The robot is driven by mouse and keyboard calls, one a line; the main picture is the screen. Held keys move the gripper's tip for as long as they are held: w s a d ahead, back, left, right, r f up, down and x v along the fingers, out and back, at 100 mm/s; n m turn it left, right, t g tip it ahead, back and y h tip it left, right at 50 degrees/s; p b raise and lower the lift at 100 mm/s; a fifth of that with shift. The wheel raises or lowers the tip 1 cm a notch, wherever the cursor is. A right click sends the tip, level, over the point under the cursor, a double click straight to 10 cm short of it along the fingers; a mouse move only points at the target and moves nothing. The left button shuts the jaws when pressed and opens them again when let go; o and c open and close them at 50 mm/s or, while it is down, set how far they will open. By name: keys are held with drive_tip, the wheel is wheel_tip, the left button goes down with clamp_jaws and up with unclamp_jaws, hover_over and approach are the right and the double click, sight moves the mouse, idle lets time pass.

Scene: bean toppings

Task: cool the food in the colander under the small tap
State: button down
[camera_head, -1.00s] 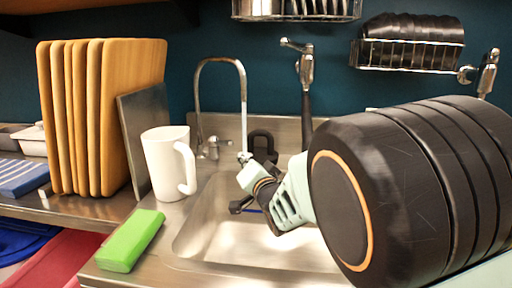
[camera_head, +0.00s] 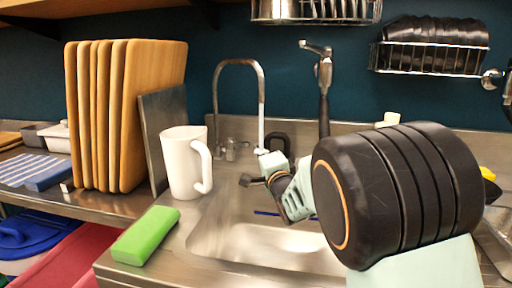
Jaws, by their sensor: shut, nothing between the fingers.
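The small tap (camera_head: 240,95) is a thin silver gooseneck at the back left of the sink, with its handle (camera_head: 233,148) near its base. Its spout end comes down right beside my wrist. I see no running water. My gripper (camera_head: 250,180) is small and dark over the left part of the sink, partly hidden by my arm; it is shut and empty. I cannot tell whether it touches the tap. I see no colander or food; my large arm link covers the right of the sink.
A white mug (camera_head: 186,165) and a green sponge block (camera_head: 146,234) stand left of the sink (camera_head: 232,242). Several wooden boards (camera_head: 125,115) stand further left. A taller spray tap (camera_head: 323,85) rises behind. A thin blue strip (camera_head: 267,213) shows in the basin.

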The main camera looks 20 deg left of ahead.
sight(246, 144)
drive_tip(key=shift+x, duration=1.8)
drive_tip(key=shift+s, duration=0.1)
drive_tip(key=shift+s+a+f+b, duration=0.1)
drive_tip(key=shift+s+a+b, duration=0.4)
drive_tip(key=shift+b, duration=0.45)
drive_tip(key=shift+s+a+b, duration=0.45)
drive_tip(key=shift+s+b, duration=0.05)
drive_tip(key=shift+s, duration=0.25)
